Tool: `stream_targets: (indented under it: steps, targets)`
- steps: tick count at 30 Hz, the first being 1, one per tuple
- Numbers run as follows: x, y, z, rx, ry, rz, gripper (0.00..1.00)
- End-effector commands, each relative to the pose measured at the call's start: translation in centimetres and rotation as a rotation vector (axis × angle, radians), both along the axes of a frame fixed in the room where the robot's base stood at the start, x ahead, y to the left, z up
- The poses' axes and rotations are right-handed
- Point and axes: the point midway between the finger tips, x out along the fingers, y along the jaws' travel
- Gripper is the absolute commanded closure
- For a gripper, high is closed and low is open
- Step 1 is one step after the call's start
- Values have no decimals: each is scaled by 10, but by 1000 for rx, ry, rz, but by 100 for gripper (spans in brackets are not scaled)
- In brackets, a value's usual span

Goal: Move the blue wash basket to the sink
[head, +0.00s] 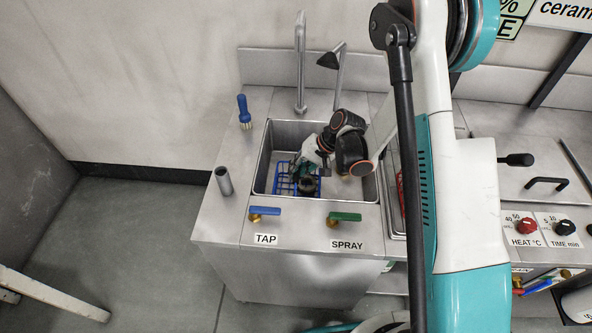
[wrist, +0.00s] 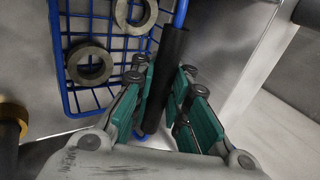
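The blue wire wash basket (head: 284,184) is inside the sink basin (head: 262,166), at its left part. I cannot tell whether it rests on the floor of the basin. In the wrist view the basket (wrist: 68,102) holds grey metal rings (wrist: 92,62), and its blue handle has a black grip (wrist: 167,75). My gripper (wrist: 165,82) has its teal-padded fingers on both sides of this black grip, which fills the space between the fingertips. In the head view my gripper (head: 308,168) reaches down into the basin and hides part of the basket.
A tall tap (head: 301,62) and a spray arm (head: 338,75) stand behind the basin. A blue-handled brush (head: 243,110) and an upright grey tube (head: 223,181) are at the left. Blue TAP (head: 265,210) and green SPRAY (head: 345,216) levers are in front. A heater panel (head: 540,226) is at right.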

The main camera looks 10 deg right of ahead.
Motion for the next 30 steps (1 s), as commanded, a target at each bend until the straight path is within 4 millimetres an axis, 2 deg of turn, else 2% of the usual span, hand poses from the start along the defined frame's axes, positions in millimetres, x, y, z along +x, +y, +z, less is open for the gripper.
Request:
stream_targets:
  steps: [1, 3, 16, 20, 30]
  targets:
    - [0, 0, 0, 0, 0, 0, 78]
    - [0, 0, 0, -1, 0, 0, 64]
    - [0, 0, 4, 0, 0, 0, 64]
    - [-1, -11, 21, 0, -1, -3, 64]
    - [-9, -48, 79, 0, 0, -2, 64]
